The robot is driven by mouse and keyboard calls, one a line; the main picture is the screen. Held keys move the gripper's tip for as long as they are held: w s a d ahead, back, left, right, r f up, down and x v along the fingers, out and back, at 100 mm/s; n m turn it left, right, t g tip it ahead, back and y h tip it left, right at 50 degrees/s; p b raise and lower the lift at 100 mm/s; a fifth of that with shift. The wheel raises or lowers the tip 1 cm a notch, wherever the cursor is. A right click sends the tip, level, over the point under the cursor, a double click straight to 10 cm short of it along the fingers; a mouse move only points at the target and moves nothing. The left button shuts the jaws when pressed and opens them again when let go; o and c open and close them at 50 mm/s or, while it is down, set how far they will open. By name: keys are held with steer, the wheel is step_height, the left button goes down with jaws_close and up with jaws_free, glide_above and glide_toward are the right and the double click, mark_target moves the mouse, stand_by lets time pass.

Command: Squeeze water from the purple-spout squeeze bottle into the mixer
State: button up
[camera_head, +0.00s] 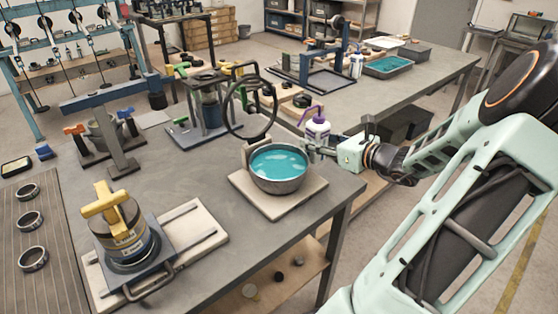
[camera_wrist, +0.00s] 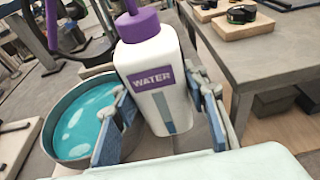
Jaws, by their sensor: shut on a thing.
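The squeeze bottle (camera_head: 317,128) is white with a purple cap and a curved purple spout pointing left. In the wrist view the bottle (camera_wrist: 160,88) bears a purple WATER label. My gripper (camera_head: 318,145) is shut on the bottle's body, with one finger on each side in the wrist view (camera_wrist: 163,125). The bottle is close to upright, just behind and right of a grey bowl (camera_head: 279,183) of teal liquid, apparently the mixer. The bowl (camera_wrist: 52,145) is left of the bottle in the wrist view. The spout tip is cut off there. I see no stream of water.
The bowl stands on a pale board (camera_head: 247,190) near the table's right edge. A black ring (camera_head: 250,108) rises behind it. A yellow-handled device (camera_head: 120,225) stands at the front left.

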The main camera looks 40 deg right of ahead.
mark_target(318, 124)
steer(key=shift+c, duration=0.8)
steer(key=shift+r, duration=0.1)
step_height(318, 124, up, 5)
steer(key=p, duration=0.4)
steer(key=shift+p, duration=0.35)
